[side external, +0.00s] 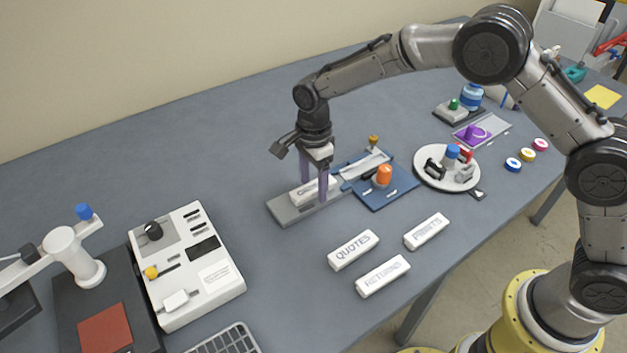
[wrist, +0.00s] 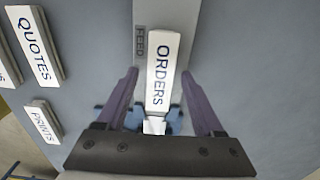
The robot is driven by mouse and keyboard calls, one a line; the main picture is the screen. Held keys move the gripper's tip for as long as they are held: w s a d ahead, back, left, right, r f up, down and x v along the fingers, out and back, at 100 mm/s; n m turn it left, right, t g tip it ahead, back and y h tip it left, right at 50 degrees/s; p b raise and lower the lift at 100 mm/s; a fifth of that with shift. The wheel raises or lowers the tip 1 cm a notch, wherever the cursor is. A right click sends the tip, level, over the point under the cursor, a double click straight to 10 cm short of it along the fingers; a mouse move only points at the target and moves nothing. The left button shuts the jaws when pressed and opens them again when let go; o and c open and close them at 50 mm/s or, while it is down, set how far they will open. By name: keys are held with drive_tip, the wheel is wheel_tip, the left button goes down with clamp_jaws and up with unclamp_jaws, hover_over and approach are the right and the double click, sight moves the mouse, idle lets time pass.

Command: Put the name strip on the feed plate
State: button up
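The white name strip, reading ORDERS in the wrist view (wrist: 163,70), lies along the grey feed plate (wrist: 168,12), whose FEED label shows beside it. In the side view the strip (side external: 309,191) is partly hidden by my gripper's fingers, and the bare end of the feed plate (side external: 285,212) shows at its left. My gripper (side external: 314,198) points down over the strip. In the wrist view the two purple fingers of my gripper (wrist: 159,76) stand apart, one on each side of the strip, with a visible gap on both sides.
Strips reading QUOTES (side external: 353,250), RETURNS (side external: 383,276) and PRINTS (side external: 426,232) lie in front. A blue device (side external: 375,197) with an orange knob adjoins the plate. A round white tray (side external: 426,184) stands right; a white control box (side external: 185,265) stands left.

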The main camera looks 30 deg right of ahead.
sight(314, 186)
wheel_tip(314, 186, up, 12)
drive_tip(key=shift+r, duration=0.2)
idle(0.5)
drive_tip(key=shift+r, duration=0.1)
drive_tip(key=s+d+r+n+t, duration=0.3)
drive_tip(key=s+d+r+n, duration=0.5)
drive_tip(key=s+d+r, duration=0.4)
drive_tip(key=s+d+f+n+t, duration=0.1)
drive_tip(key=s+d+f+n, duration=0.1)
drive_tip(key=s+n, duration=0.3)
drive_tip(key=s+d+f+n+t, duration=0.1)
drive_tip(key=s+n, duration=0.4)
drive_tip(key=s, duration=0.9)
drive_tip(key=shift+s+d+f+t, duration=0.3)
drive_tip(key=shift+d+f, duration=0.55)
drive_tip(key=shift+d, duration=0.35)
